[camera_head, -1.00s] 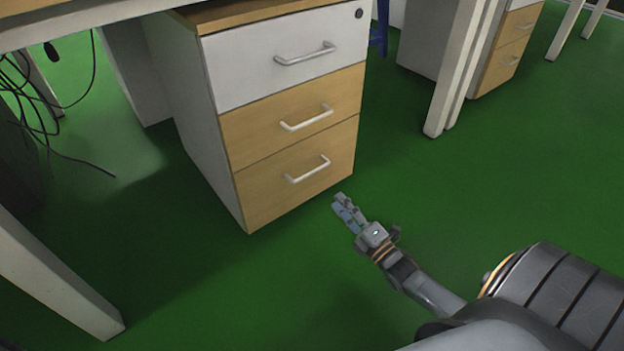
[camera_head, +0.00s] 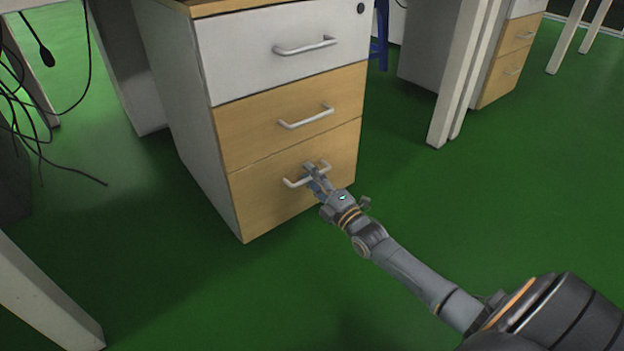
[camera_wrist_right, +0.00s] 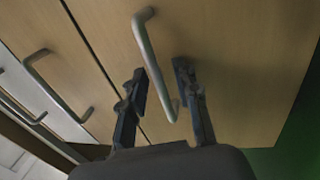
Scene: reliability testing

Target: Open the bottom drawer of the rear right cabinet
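The cabinet (camera_head: 185,140) stands under a desk, with a white top drawer (camera_head: 280,55) and two wooden drawers below. The bottom drawer (camera_head: 265,205) looks shut, and its metal handle (camera_head: 292,183) faces me. My right gripper (camera_head: 312,172) is at this handle in the head view. In the right wrist view, the two fingers (camera_wrist_right: 158,82) are apart, with the bottom handle (camera_wrist_right: 152,62) running between them. I cannot see either finger pressing on the bar. My left gripper is in neither view.
A white desk leg (camera_head: 455,85) and a second cabinet (camera_head: 505,60) stand at the back right. Black cables (camera_head: 40,130) hang at the left. Another desk leg (camera_head: 45,295) is at the lower left. Green floor is clear in front of the cabinet.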

